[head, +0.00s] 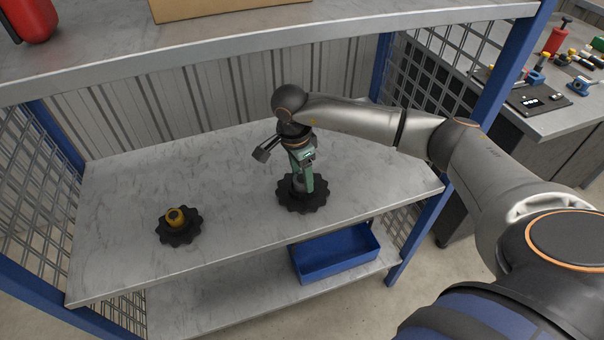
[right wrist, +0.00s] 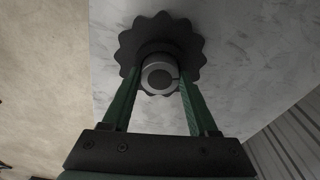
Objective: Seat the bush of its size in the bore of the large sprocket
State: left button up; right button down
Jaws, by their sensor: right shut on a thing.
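The large sprocket (head: 303,206), dark and toothed, lies flat on the grey shelf board; it also shows in the right wrist view (right wrist: 160,32). My right gripper (head: 302,187) points down over its middle, its green fingers shut on a grey ring-shaped bush (right wrist: 160,74). The bush appears upright over the sprocket's middle. How far it sits in the bore is hidden. A smaller dark sprocket (head: 181,238) lies at the left of the board, with a yellow bush (head: 175,217) at its middle. My left gripper is not in view.
The shelf board (head: 230,185) is clear between the two sprockets. A blue bin (head: 335,264) stands on the lower shelf. An upper shelf (head: 200,55) overhangs the back. Blue posts and wire mesh close the sides. A bench with tools (head: 545,105) stands at the right.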

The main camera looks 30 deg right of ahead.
aim_at(298, 180)
jog(key=shift+f, duration=0.25)
jog(key=shift+c, duration=0.9)
grip_release()
jog(key=shift+r, duration=0.1)
jog(key=shift+r, duration=0.3)
jog(key=r, duration=0.5)
jog(key=a+r, duration=0.1)
jog(key=r, duration=0.1)
jog(key=shift+r, duration=0.15)
